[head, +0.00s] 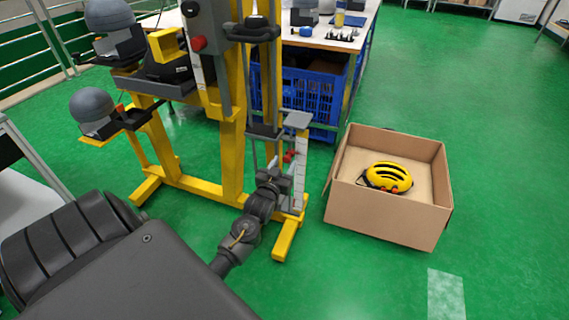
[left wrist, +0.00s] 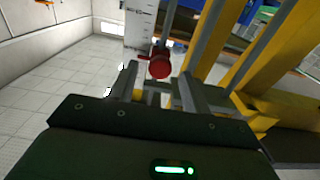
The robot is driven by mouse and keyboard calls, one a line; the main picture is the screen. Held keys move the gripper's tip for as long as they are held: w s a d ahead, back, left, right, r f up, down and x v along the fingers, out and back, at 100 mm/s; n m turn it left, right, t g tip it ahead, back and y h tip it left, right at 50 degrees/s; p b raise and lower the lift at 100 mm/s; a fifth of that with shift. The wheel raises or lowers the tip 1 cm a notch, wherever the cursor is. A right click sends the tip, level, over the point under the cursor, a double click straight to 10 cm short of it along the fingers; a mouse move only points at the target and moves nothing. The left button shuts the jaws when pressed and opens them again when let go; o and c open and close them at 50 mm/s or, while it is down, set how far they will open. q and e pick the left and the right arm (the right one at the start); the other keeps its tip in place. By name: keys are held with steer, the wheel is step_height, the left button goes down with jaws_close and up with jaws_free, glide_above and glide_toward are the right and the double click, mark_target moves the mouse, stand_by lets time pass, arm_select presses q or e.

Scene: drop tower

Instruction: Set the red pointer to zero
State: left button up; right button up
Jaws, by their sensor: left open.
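The red pointer (head: 289,156) sits on the drop tower's lower right side, beside a white upright scale (head: 299,178) with dark marks. In the left wrist view the pointer shows as a round red knob (left wrist: 160,64) with a small red arm to its left, in front of the white scale (left wrist: 140,22). My left gripper (head: 279,172) is open and close to the pointer. In the left wrist view the knob appears just beyond and between the fingertips (left wrist: 158,84); I cannot tell whether they touch it. The scale's figures are too small to read. My right gripper is not in view.
The yellow tower frame (head: 232,160) stands close around my left gripper. A cardboard box (head: 385,215) with a yellow helmet (head: 388,177) stands to the right. A blue crate (head: 315,98) is behind, under a table. Grey headforms (head: 91,105) sit at the left. Green floor is free at right.

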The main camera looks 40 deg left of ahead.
arm_select(q)
steer(key=shift+x, duration=0.8)
steer(key=shift+c, duration=0.4)
jaws_close()
